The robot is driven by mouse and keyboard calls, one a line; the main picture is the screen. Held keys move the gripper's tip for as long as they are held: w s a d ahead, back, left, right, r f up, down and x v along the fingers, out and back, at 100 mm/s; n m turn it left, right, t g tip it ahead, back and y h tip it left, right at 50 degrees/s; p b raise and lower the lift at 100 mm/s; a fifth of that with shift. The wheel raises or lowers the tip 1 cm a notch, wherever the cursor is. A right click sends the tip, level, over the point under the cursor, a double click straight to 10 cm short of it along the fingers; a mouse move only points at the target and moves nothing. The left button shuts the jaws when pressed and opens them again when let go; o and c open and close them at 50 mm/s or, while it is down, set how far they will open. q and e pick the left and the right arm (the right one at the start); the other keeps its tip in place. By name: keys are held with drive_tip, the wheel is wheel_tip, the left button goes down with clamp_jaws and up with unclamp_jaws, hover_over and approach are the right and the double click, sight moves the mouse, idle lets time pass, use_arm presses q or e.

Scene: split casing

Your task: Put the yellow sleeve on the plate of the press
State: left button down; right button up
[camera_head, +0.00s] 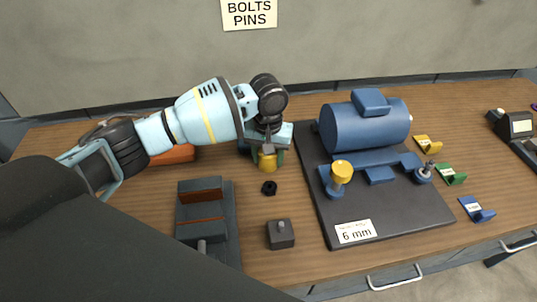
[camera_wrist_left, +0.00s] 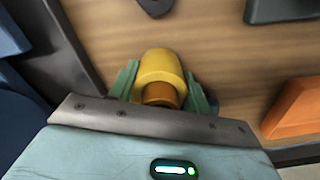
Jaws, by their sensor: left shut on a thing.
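The yellow sleeve (camera_head: 267,163) is between the fingers of my left gripper (camera_head: 266,154), behind the black ring. My left gripper is shut on it. In the left wrist view the sleeve (camera_wrist_left: 160,66) shows as a yellow cylinder with a darker orange-brown part at its near end, between the green fingers of the left gripper (camera_wrist_left: 161,88). Whether it touches the table is hard to tell. I cannot identify the press or its plate with certainty. A dark vise-like fixture (camera_head: 223,248) with brown jaw faces stands at the front left. My right gripper is not in view.
A blue casing (camera_head: 362,126) stands on a dark base plate (camera_head: 340,215) with a yellow-topped post (camera_head: 343,172). A black ring (camera_head: 269,187) and a dark block with a pin (camera_head: 281,235) lie between fixture and plate. An orange box (camera_head: 174,154) is behind the arm.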

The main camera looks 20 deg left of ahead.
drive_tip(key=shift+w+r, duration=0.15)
use_arm(q)
drive_tip(key=c, duration=0.7)
unclamp_jaws()
drive_tip(key=shift+o, duration=0.2)
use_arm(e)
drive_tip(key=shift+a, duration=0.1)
use_arm(q)
wheel_tip(320, 180, up, 11)
drive_tip(key=shift+r+p, duration=0.1)
drive_tip(key=shift+p, duration=0.45)
drive_tip(key=shift+r, duration=0.5)
drive_tip(key=shift+o, duration=0.4)
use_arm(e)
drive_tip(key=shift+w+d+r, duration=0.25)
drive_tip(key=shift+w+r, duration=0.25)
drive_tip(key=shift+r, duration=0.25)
